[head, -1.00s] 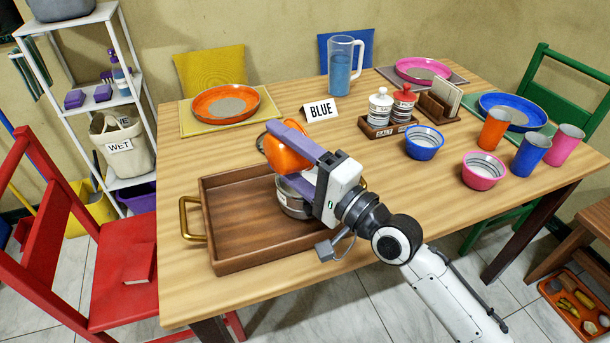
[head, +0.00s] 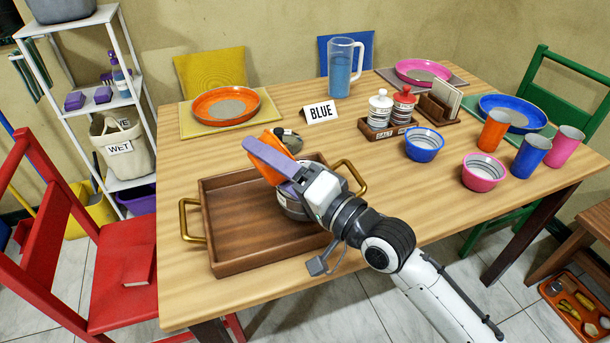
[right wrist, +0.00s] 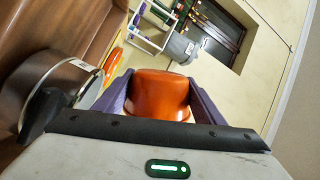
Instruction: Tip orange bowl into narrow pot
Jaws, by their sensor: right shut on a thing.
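The orange bowl (head: 267,143) is held in my right gripper (head: 260,153), tilted above the back of the wooden tray. In the right wrist view the bowl (right wrist: 158,95) sits between the two purple fingers, its rounded orange outside toward the camera. Its opening and contents are hard to make out. A metal pot (head: 289,207) stands at the right part of the tray, mostly covered by my gripper in the head view. In the right wrist view the pot (right wrist: 48,88) is left of the bowl and apart from it. My left gripper is not in view.
The wooden tray (head: 228,258) has brass handles. A small grey-and-dark thing (head: 289,138) shows just behind the bowl. Blue (head: 423,146) and pink bowls (head: 483,174) are at right.

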